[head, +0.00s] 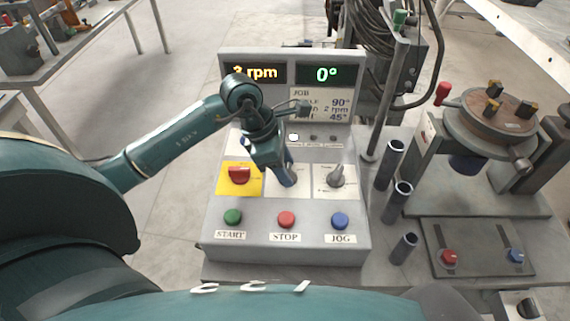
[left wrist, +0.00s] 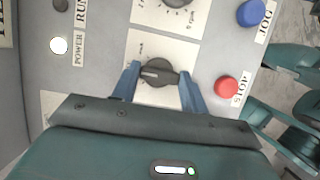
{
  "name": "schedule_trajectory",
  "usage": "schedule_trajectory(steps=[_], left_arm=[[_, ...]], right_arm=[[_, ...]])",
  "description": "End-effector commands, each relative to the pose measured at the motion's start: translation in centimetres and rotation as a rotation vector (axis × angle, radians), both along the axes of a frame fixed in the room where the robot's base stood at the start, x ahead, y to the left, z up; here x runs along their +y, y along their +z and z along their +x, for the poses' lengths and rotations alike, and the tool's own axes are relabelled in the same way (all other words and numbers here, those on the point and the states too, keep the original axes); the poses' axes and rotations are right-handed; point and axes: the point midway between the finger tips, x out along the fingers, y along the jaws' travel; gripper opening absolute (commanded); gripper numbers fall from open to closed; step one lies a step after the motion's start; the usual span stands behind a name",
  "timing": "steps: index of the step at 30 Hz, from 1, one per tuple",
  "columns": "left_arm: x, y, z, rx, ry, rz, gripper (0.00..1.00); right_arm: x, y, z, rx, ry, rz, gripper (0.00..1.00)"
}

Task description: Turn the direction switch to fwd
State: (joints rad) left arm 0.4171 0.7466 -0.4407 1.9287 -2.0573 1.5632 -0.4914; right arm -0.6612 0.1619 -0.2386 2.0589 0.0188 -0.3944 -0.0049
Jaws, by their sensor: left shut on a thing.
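The control box (head: 212,230) stands in front of me with a row of three switches. The middle switch is a dark grey knob on a white plate (left wrist: 140,44), and my left gripper (head: 287,181) is on it from above. In the left wrist view the two blue fingers of the left gripper (left wrist: 158,76) are shut on the sides of this knob (left wrist: 157,71). Its pointer mark lies toward the left of that picture. Its plate lettering is too small to read, so I cannot confirm it is the direction switch. My right gripper is not in view.
A red switch (head: 238,175) on a yellow plate is left of the gripped knob, another grey knob (head: 336,176) right of it. Green START (head: 233,216), red STOP (head: 286,219) and blue JOG (head: 340,220) buttons lie in front. The displays (head: 326,73) read 2 rpm and 0°.

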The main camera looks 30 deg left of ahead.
Motion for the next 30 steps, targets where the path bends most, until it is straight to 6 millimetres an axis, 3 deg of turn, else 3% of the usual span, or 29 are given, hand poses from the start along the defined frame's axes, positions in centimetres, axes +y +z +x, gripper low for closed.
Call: schedule_trajectory(steps=[11, 30], left_arm=[[0.1, -0.3, 0.2, -0.003, -0.124, 0.003, 0.21], [0.1, -0.3, 0.5, -0.002, -0.633, 0.001, 0.21]], right_arm=[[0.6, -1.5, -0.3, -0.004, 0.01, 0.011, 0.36], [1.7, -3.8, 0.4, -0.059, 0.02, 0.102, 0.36]])
